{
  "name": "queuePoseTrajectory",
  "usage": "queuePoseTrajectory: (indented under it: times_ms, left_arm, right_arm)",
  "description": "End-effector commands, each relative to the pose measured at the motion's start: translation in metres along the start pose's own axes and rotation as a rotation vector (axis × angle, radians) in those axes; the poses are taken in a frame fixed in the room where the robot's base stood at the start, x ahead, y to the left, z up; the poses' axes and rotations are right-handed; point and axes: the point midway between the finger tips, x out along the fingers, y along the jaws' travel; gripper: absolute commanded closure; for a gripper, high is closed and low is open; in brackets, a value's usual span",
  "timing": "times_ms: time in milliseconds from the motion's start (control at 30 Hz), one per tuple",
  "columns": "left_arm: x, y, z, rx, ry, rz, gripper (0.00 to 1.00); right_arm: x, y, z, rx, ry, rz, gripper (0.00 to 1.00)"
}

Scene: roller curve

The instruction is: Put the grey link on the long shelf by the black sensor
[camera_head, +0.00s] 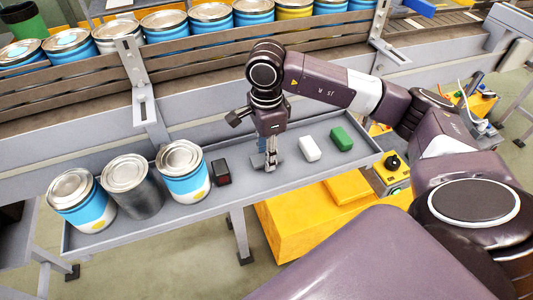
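The long grey shelf (210,207) runs across the middle, below the conveyor. The black sensor (221,172), with a dark red face, lies on it, right of the cans. My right gripper (270,162) points down at the shelf, just right of the sensor. A small grey piece (258,162), which looks like the grey link, is at its fingertips, at or very close to the shelf surface. The fingers partly hide it, and I cannot tell if they grip it. My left gripper is not in view.
Three cans (184,171) stand at the shelf's left end. A blue piece (262,144) is partly hidden behind my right gripper. A white block (310,149) and a green block (341,139) lie to the right. The conveyor guard rails (200,77) stand close behind.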

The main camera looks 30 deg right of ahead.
Motion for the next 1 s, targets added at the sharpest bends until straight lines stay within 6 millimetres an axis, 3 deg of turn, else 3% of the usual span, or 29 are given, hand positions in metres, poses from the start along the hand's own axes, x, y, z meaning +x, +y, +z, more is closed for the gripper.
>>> queuePoseTrajectory:
  times_ms: [133, 567, 900, 1000]
  left_arm:
    - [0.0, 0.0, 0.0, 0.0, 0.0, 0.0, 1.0]
    - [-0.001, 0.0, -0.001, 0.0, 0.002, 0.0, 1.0]
    - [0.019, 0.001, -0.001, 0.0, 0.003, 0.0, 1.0]
    - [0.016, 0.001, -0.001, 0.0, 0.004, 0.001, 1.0]
  right_arm:
    - [-0.001, 0.0, 0.0, 0.0, 0.0, 0.0, 0.55]
    - [-0.008, -0.001, 0.0, 0.0, -0.001, -0.003, 0.55]
    - [-0.077, -0.002, 0.001, -0.001, -0.002, -0.007, 0.55]
    - [-0.094, -0.001, 0.0, 0.001, -0.001, -0.005, 0.55]
